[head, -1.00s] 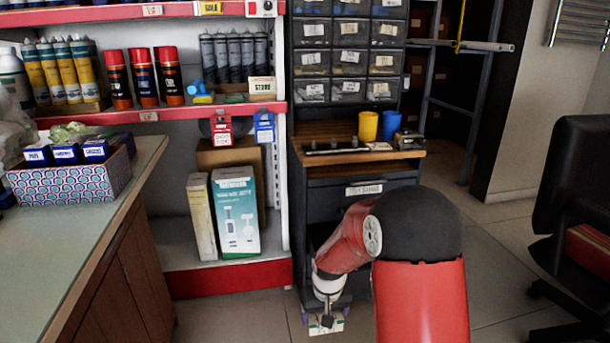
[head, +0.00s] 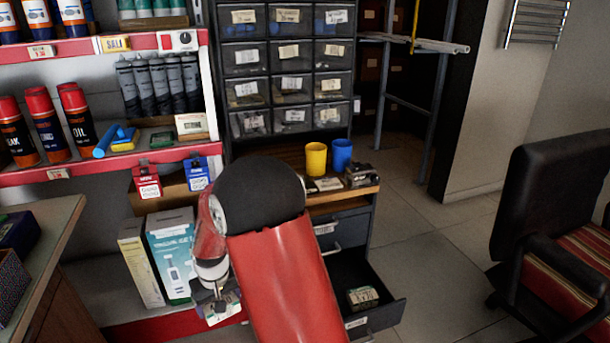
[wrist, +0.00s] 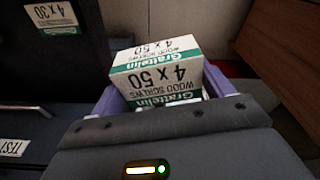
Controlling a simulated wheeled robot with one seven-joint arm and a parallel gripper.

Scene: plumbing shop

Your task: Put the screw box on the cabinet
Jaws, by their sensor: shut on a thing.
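My gripper (head: 212,290) is shut on a small white and green screw box (head: 222,309), low in front of the shelf. In the wrist view the screw box (wrist: 160,65) sits between the purple fingers of my gripper (wrist: 160,85). It reads "4 x 50 wood screws". The dark cabinet (head: 340,228) has a wooden top (head: 358,194). My arm hides the left part of the top and much of the cabinet front. My gripper is below the level of the top and left of the cabinet.
A low drawer (head: 392,308) stands open with another small box (head: 363,297) in it. Yellow (head: 316,158) and blue (head: 341,154) cups and a dark object (head: 361,175) stand on the cabinet top. A chair (head: 555,210) is at right. A counter (head: 40,240) is at left.

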